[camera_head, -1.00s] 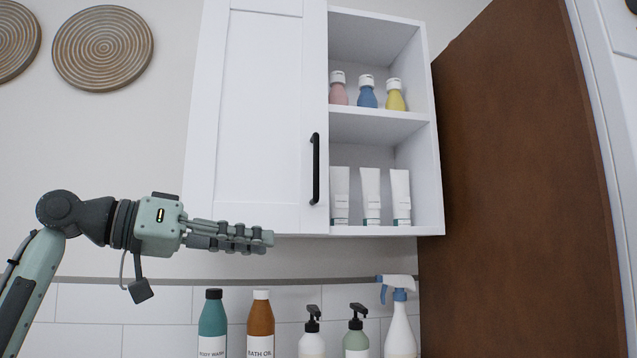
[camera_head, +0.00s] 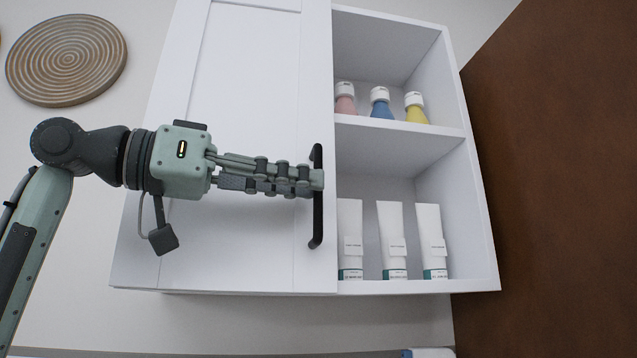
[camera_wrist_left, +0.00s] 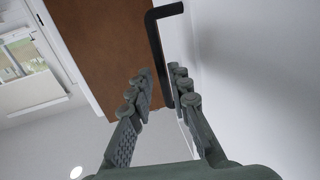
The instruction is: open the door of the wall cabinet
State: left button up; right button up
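The wall cabinet (camera_head: 398,133) is white, with a door (camera_head: 252,75) on its left part and open shelves on the right. The door looks shut. Its black vertical bar handle (camera_head: 317,226) is near the door's right edge. My left gripper (camera_head: 318,180) is in front of the door, with its fingertips at the middle of the handle. In the left wrist view the two fingers (camera_wrist_left: 160,80) are apart, and the black handle (camera_wrist_left: 155,45) runs down between their tips. I see no clear grip on it. My right gripper is out of view.
The open shelves hold small bottles (camera_head: 381,105) above and white tubes (camera_head: 392,240) below. A brown panel (camera_head: 550,180) stands to the right of the cabinet. A round woven disc (camera_head: 67,60) hangs on the wall at the left.

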aim_at(319, 235)
pick_arm(q)
jog(key=shift+x, duration=1.55)
jog(key=shift+a, duration=0.1)
jog(key=shift+c, duration=0.6)
grip_shut()
